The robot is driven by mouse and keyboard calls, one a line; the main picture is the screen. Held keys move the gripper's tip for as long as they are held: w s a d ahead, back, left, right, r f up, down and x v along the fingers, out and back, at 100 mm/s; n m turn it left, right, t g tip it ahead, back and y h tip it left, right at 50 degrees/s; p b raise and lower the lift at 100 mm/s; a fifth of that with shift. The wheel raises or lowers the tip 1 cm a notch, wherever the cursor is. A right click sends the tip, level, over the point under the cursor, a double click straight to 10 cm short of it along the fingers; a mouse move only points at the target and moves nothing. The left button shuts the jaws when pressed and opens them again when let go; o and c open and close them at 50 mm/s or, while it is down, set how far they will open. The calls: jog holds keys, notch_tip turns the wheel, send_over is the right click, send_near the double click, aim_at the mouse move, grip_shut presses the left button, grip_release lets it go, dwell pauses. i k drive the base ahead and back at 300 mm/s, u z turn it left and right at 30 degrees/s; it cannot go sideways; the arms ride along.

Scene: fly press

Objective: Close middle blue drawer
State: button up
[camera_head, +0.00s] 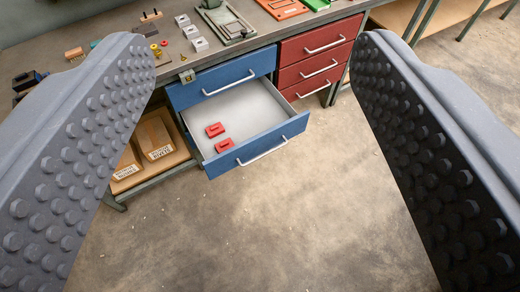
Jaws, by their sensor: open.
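The middle blue drawer (289,131) is pulled out from the workbench in the camera_head view. It has a pale interior, a blue front and a silver bar handle (262,152). Two red blocks (215,130) lie inside it near the left. Another blue drawer (222,76) sits shut just above it, with its own silver handle. My gripper (255,140) is open, with its two dark studded fingers at the left and right edges of the view. The fingers are empty and apart from the drawer, which shows between them in the distance.
Red drawers (318,53) with silver handles stand to the right, shut. A shelf with cardboard boxes (154,138) is at the left under the bench. The benchtop (167,71) carries several small parts and trays. The concrete floor (270,230) in front is clear.

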aim_at(256, 117)
jog(key=z, duration=0.15)
jog(key=k, duration=0.4)
jog(key=u, duration=0.4)
jog(key=i, duration=1.25)
jog(key=z, duration=0.45)
